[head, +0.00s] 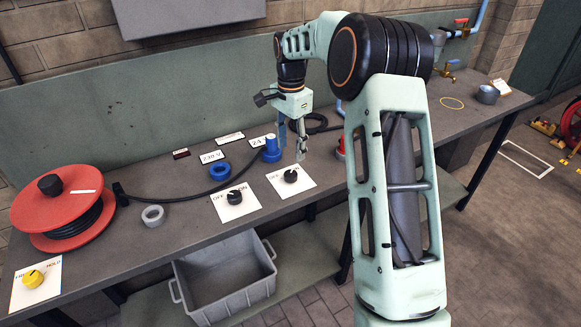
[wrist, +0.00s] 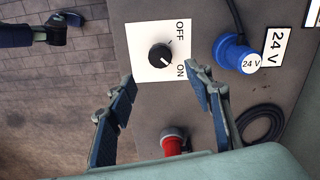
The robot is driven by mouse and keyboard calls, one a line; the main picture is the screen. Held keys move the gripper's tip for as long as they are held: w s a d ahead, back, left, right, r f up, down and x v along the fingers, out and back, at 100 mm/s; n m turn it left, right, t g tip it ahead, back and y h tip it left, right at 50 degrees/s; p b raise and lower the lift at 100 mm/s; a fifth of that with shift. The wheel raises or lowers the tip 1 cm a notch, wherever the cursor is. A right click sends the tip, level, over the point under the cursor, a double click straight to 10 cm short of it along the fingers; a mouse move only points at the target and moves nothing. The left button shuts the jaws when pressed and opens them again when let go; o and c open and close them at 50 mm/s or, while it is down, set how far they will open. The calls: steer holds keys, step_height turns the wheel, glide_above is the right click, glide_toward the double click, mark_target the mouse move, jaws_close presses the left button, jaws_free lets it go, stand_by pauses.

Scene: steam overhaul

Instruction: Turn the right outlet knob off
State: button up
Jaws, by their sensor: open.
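The right outlet knob (head: 290,176) is a black round knob on a white plate near the bench's front edge. It also shows in the wrist view (wrist: 159,56), where its plate reads OFF and ON and its pale pointer mark points toward ON. My gripper (head: 292,142) is open and empty above the bench, behind and above the knob in the head view. In the wrist view, the fingertips of my gripper (wrist: 160,76) stand apart on both sides of the knob's line, not touching it. The blue 24 V outlet plug (wrist: 237,53) stands beside the plate.
The left knob (head: 235,197) sits on its own plate by a blue ring and the 230 V label (head: 212,157). A red connector (wrist: 172,144) stands near the plate. A black cable coil (wrist: 262,124) lies beyond the blue plug. A red cable reel (head: 65,212) is at far left.

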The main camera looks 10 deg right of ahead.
mark_target(291, 173)
step_height(291, 173, down, 9)
steer(key=shift+f, duration=0.2)
stand_by(0.3)
steer(key=c, duration=1.2)
steer(key=shift+o, duration=0.2)
